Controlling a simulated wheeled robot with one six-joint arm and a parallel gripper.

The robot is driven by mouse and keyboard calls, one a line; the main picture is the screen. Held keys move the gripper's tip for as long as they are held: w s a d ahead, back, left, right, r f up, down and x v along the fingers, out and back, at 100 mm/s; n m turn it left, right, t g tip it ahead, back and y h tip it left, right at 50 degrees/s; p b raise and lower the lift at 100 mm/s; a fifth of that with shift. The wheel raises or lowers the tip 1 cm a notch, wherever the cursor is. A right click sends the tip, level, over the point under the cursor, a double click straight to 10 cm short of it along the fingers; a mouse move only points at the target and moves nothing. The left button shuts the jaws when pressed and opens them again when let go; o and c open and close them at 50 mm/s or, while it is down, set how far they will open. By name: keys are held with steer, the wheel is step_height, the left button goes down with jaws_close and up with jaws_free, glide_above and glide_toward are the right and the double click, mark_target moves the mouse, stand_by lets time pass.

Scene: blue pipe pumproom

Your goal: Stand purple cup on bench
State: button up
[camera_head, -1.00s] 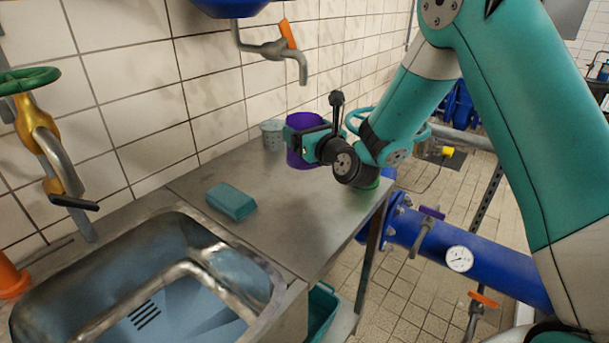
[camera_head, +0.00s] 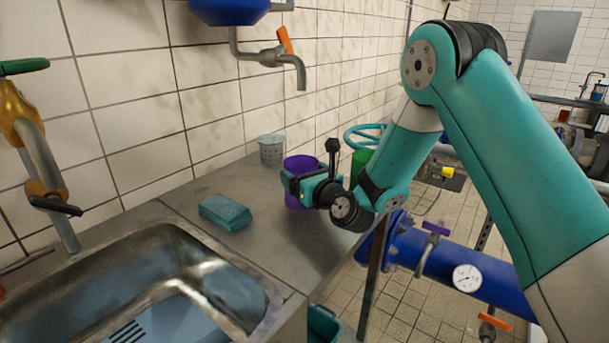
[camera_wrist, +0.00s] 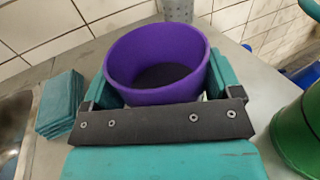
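The purple cup (camera_head: 300,168) is upright over the steel bench (camera_head: 262,237), right of the teal sponge. Its base is partly hidden by my gripper, and I cannot tell whether it touches the bench top. My gripper (camera_head: 297,187) reaches it from the front right, low and roughly level. In the wrist view, the purple cup (camera_wrist: 157,92) sits between the two fingers of my gripper (camera_wrist: 160,88). The fingers press close on both its sides, shut on it. I see into its open top, which is dark inside.
A teal sponge (camera_head: 225,212) lies left of the cup. A grey perforated cup (camera_head: 270,150) stands behind, by the tiled wall. A green container (camera_wrist: 300,135) is close on the right. The sink (camera_head: 160,255) is at left; a tap (camera_head: 275,57) hangs above.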

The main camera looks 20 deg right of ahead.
steer(key=shift+o, duration=1)
steer(key=shift+r, duration=0.2)
steer(key=shift+s+d+f, duration=0.1)
steer(key=shift+s+f, duration=0.1)
steer(key=shift+s, duration=0.05)
steer(key=b+v, duration=1)
steer(key=shift+s+d, duration=0.2)
steer(key=shift+s, duration=0.05)
steer(key=shift+s+r, duration=0.15)
steer(key=shift+s, duration=0.25)
